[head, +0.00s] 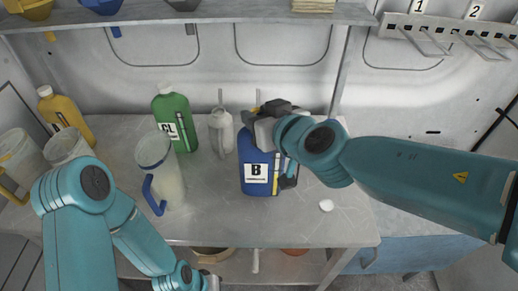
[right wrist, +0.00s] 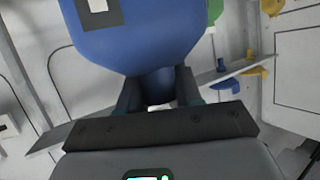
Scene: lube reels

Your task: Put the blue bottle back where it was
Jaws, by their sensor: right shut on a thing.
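The blue bottle (head: 254,178) with a white "B" label stands upright at the middle of the grey bench (head: 225,225). My right gripper (head: 257,114) is shut on its neck from above and the right. In the right wrist view the blue bottle (right wrist: 140,40) fills the top, with my right gripper's fingers (right wrist: 158,92) on both sides of its neck. I cannot tell whether its base touches the bench. My left arm comes in at the lower left, and its gripper is cut off by the bottom edge.
A green bottle (head: 172,110), a clear jug with a blue handle (head: 160,175) and a pale can (head: 221,130) stand left of the blue bottle. A yellow bottle (head: 68,115) stands farther left. A white cap (head: 326,206) lies to the right. A shelf (head: 200,14) runs above.

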